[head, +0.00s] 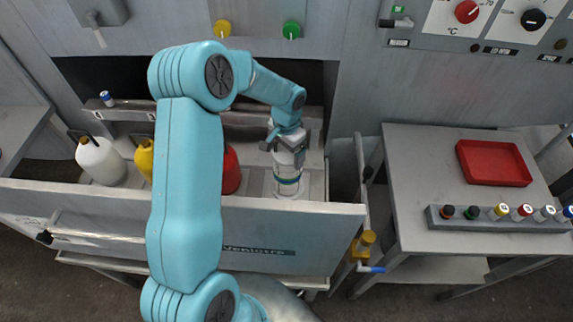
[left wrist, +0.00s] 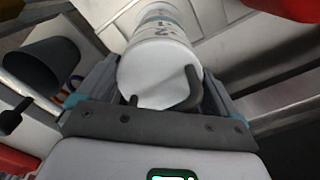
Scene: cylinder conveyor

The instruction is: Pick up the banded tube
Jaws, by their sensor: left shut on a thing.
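The banded tube (head: 289,180) is a white cylinder with dark marks and blue-green bands near its lower end. It stands roughly upright in the open drawer at its right end. My left gripper (head: 286,142) comes down from above and is shut around the tube's upper part. In the left wrist view the tube (left wrist: 160,62) sits between the two fingers of the gripper (left wrist: 160,88), with a dark bent handle across its near end. I cannot tell whether the tube's base touches the drawer floor. My right gripper is not in view.
The drawer (head: 320,215) also holds a white jug (head: 100,160), a yellow container (head: 145,160) and a red container (head: 231,172) close left of the tube. A small blue-banded can (head: 106,98) stands behind. The right table (head: 430,160) bears a red tray (head: 493,147) and a rack (head: 495,225).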

